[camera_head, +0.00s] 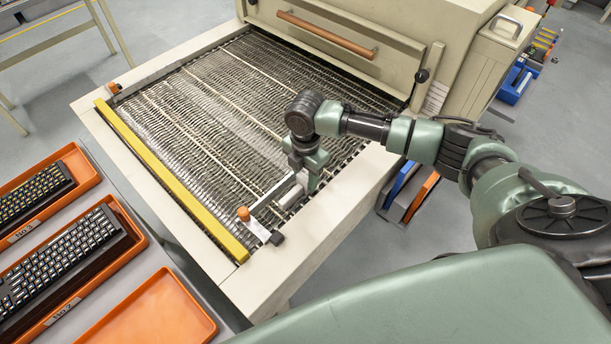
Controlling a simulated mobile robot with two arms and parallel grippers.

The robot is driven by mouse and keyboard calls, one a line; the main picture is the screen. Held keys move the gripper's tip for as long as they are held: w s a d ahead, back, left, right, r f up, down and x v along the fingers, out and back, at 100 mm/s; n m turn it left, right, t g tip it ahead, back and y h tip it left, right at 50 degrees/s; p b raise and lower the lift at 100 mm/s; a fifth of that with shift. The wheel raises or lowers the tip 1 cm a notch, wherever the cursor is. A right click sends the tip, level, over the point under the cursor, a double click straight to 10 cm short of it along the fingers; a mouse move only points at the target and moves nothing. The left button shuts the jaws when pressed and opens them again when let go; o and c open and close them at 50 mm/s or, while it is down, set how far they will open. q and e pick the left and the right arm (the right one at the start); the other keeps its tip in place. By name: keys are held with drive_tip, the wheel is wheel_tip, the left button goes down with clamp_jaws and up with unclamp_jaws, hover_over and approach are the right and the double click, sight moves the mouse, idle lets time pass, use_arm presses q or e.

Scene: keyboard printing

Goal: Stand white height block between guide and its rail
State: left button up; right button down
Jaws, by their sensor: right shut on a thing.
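My right gripper (296,192) reaches down over the near side of the conveyor and is shut on a small pale piece, which looks like the white height block (289,199). The gripper covers much of it, so its tilt and any contact below are unclear. The near guide (266,199) is a thin metal bar along the mesh, with an orange knob (243,213) and a white bracket (258,229) at its front end. The gripper is at this guide, beside the cream rail (325,211). My left gripper is not in view.
A yellow bar (170,179) crosses the conveyor's (215,125) left end. A beige machine housing (370,45) stands at the back. Keyboards lie in orange trays (133,240) at the lower left, beside an empty orange tray (150,316). Most of the mesh is clear.

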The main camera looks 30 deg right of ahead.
drive_tip(key=shift+f, duration=0.4)
idle(0.3)
drive_tip(key=c, duration=0.9)
unclamp_jaws()
drive_tip(key=shift+o, duration=0.2)
drive_tip(key=shift+r, duration=0.1)
wheel_tip(320, 180, up, 7)
drive_tip(key=p, duration=0.7)
